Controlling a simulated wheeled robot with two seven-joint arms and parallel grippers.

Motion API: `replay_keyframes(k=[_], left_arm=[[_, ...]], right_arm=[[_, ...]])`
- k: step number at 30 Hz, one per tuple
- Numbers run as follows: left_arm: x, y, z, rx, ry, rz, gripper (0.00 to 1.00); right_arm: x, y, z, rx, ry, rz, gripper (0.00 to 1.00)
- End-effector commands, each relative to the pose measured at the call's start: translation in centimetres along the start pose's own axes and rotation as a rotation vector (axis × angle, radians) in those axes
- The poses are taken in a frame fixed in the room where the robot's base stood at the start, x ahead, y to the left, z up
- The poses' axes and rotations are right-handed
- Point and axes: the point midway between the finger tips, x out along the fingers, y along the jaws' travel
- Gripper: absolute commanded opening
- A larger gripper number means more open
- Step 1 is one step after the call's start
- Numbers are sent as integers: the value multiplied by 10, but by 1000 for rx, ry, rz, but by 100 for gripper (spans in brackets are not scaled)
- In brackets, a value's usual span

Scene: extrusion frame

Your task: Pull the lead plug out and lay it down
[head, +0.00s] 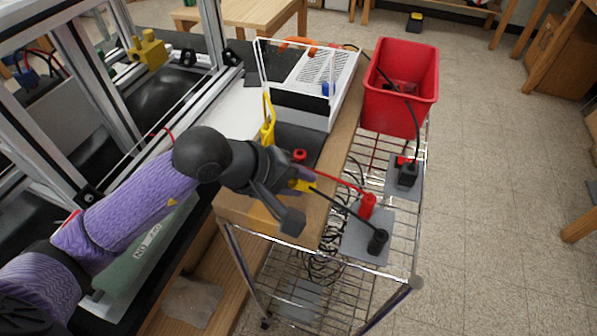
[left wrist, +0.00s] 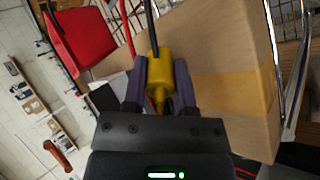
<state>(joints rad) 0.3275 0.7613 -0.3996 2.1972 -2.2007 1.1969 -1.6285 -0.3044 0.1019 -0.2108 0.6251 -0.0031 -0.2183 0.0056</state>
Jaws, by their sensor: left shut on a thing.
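My left gripper (head: 298,190) is shut on a yellow lead plug (head: 302,185) over the front edge of the wooden bench top. In the left wrist view the plug (left wrist: 159,68) sits between the two purple finger pads, with a black cable (left wrist: 152,25) leaving its far end. The same cable runs in the head view to a black connector (head: 377,241) on a grey plate. The plug looks clear of any socket, but how high it is above the wood is hard to tell. My right gripper is out of view.
A red plug (head: 299,155) beside the gripper has a red lead to a red connector (head: 367,205). A white tray (head: 345,95) and a red bin (head: 402,112) stand behind. A wire cart (head: 385,285) stands right.

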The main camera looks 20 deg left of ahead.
Motion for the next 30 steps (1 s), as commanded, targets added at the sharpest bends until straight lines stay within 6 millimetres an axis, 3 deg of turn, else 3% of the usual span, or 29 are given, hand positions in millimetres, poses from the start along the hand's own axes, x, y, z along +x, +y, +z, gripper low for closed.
replay_keyframes(k=[3,11,12,17,30], left_arm=[[9,-9,0,-1,-2,0,0],[9,-9,0,0,0,0,0],[9,-9,0,0,0,0,41],[9,-10,0,0,0,-1,75],[9,-12,0,-2,-2,-10,76]], right_arm=[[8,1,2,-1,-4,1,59],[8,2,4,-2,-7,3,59],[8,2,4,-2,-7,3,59],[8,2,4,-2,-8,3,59],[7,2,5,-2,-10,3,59]])
